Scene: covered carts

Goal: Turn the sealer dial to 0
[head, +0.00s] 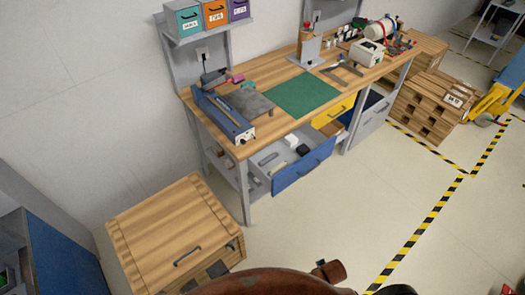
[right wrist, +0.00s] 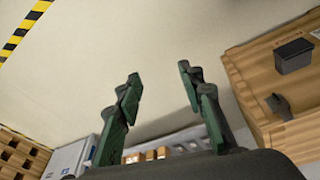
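The sealer (head: 222,115) is a long blue bar-shaped device lying on the left end of the wooden workbench (head: 330,85). Its light front end (head: 245,136) faces the bench's front edge. The dial is too small to make out, and I cannot tell its setting. My right gripper (right wrist: 160,95) shows in the right wrist view, with its two green-padded fingers wide apart and nothing between them. It is away from the sealer, with pale floor beyond the fingers. My left gripper is not in view.
A blue-fronted drawer (head: 303,168) is pulled out under the bench, and a yellow drawer (head: 334,113) is also open. A wooden crate (head: 165,225) stands at front left. Pallets (head: 432,105) stand at right. The floor before the bench is clear.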

